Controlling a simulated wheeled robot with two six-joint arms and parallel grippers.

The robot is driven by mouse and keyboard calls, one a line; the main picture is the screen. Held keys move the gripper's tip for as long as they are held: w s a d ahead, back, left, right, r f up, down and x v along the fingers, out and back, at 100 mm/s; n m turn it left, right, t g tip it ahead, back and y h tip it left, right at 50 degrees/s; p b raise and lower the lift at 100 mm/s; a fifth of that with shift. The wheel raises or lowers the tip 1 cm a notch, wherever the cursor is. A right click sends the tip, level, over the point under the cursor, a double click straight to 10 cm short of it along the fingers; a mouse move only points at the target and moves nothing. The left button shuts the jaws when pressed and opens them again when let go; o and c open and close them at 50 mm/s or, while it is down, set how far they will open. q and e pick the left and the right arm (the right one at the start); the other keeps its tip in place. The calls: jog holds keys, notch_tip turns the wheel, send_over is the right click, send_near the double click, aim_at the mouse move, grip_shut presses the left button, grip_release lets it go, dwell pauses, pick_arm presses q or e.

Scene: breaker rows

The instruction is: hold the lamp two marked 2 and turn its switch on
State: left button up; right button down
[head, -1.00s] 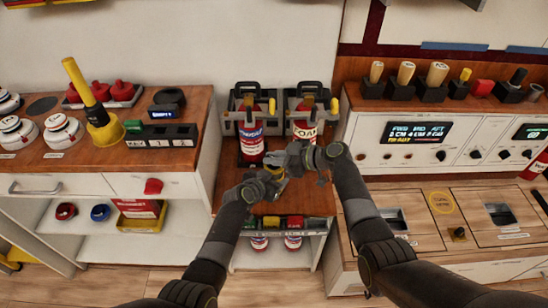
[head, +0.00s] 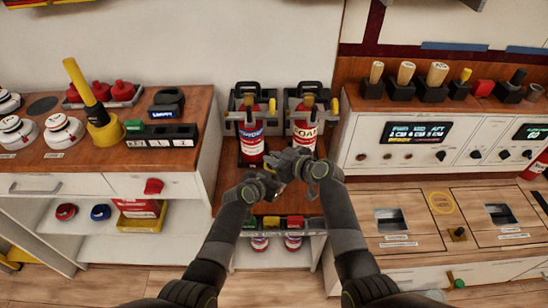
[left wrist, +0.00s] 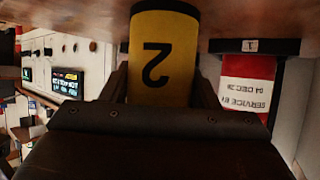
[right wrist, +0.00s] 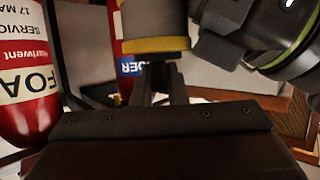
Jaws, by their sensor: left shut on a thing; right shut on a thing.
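Lamp two (left wrist: 165,60), a yellow cylinder marked with a black 2, appears upside down in the left wrist view. My left gripper (head: 276,178) is shut on its body, with a finger on each side. In the right wrist view the lamp shows as a grey barrel with a yellow band (right wrist: 157,45). My right gripper (right wrist: 160,82) is nearly closed at the end of that band, shut on a small part, apparently the switch, which the fingers hide. In the head view both grippers meet in front of the extinguishers and mostly cover the lamp.
A blue-label extinguisher (head: 251,140) and a FOAM extinguisher (head: 304,130) stand in brackets just behind my grippers. Below is a shelf with coloured blocks (head: 294,222). A left counter (head: 90,165) and a right panel cabinet (head: 362,140) flank this space.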

jog(key=shift+f+m+t+h, duration=0.1)
jog(key=shift+m+t+h, duration=0.4)
jog(key=shift+m+h, duration=0.15)
jog(key=shift+m, duration=0.25)
jog(key=c, duration=1.4)
grip_release()
jog(key=shift+c, duration=0.2)
jog(key=shift+d, duration=0.1)
jog(key=v, duration=1.2)
jog(key=shift+s+f, duration=0.1)
